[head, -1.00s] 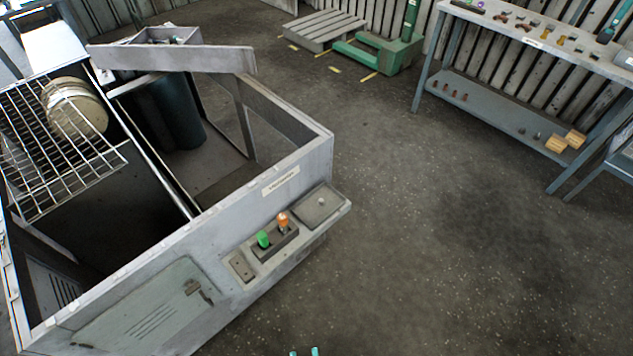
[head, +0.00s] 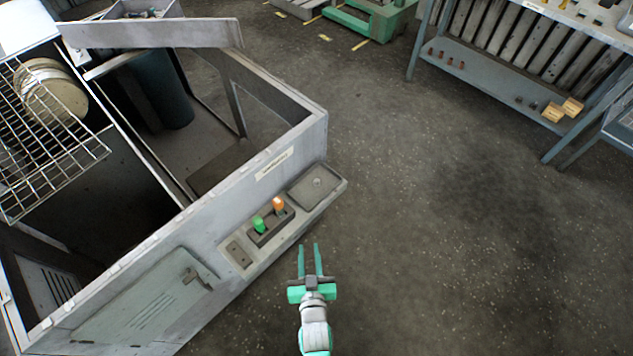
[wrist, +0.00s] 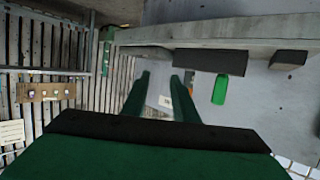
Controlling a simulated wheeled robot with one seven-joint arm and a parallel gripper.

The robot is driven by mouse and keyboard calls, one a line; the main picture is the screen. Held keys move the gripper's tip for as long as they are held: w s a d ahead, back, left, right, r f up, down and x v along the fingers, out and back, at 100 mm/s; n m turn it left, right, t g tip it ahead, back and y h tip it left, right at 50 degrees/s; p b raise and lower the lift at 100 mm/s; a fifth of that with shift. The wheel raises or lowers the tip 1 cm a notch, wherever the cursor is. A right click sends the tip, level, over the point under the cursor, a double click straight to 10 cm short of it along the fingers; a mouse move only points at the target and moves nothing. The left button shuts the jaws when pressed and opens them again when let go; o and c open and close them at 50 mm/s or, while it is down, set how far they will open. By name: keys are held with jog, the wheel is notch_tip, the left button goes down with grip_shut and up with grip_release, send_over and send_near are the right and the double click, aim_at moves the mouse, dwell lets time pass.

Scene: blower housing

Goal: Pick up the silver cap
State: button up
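The silver cap (head: 317,182) looks like a small pale knob in the shallow square tray (head: 331,190) at the right end of the housing's control ledge. My gripper (head: 310,248) is in front of the ledge, below and a little left of the cap in the head view. Its two teal fingers are apart with nothing between them. The wrist view also shows the spread fingers of my gripper (wrist: 160,82). I cannot make out the cap in the wrist view.
A green knob (head: 258,224) and an orange knob (head: 278,205) stand on the ledge left of the tray. The grey blower housing (head: 230,215) fills the left side. A workbench with a lower shelf (head: 500,75) stands at the upper right. The floor between is clear.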

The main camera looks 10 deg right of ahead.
jog(key=h, duration=0.1)
send_near(317, 182)
jog(key=shift+m+g, duration=0.3)
jog(key=shift+m, duration=0.1)
jog(key=shift+r+x, duration=0.15)
jog(key=shift+x, duration=2.05)
jog(key=shift+r+x, duration=0.15)
jog(key=shift+x, duration=2.05)
jog(key=shift+w+a, duration=0.1)
grip_shut()
